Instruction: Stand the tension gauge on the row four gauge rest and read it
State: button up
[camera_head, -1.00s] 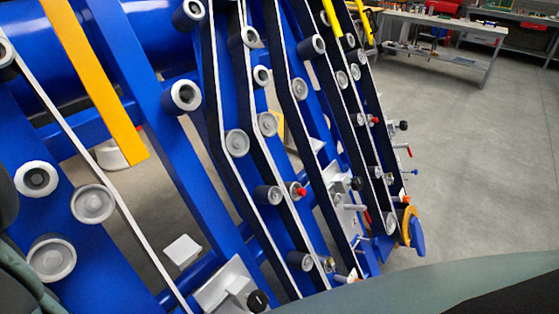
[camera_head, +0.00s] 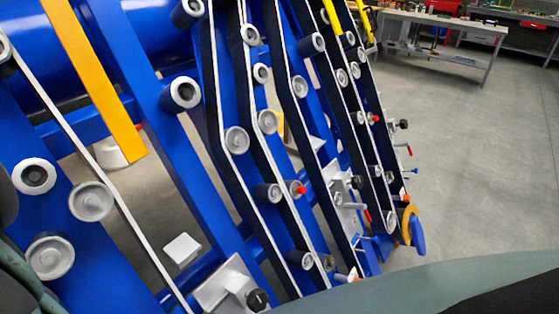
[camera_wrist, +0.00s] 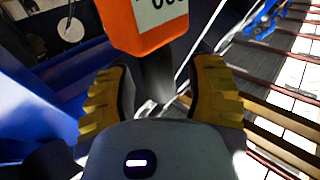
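In the wrist view the tension gauge (camera_wrist: 142,24) is an orange body with a white panel showing dark digits, cut by the top edge; I cannot read the full value. The gauge is not visible in the head view. There, grey metal plates with black knobs sit on the blue frame, one low in the middle (camera_head: 222,285) and one further right (camera_head: 341,186). I cannot tell which is the row four gauge rest.
The blue harvester frame (camera_head: 190,170) carries several slanted belts and grey rollers (camera_head: 236,140). A yellow bar (camera_head: 95,80) crosses at upper left. A workbench (camera_head: 440,25) stands at the back right. The grey floor (camera_head: 480,165) on the right is clear.

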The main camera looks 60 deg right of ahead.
jog(key=shift+s, duration=0.1)
jog(key=shift+s+d+f, duration=0.1)
jog(key=shift+s+d, duration=0.25)
jog(key=shift+s, duration=0.1)
jog(key=v, duration=1.1)
jog(key=shift+w, duration=0.15)
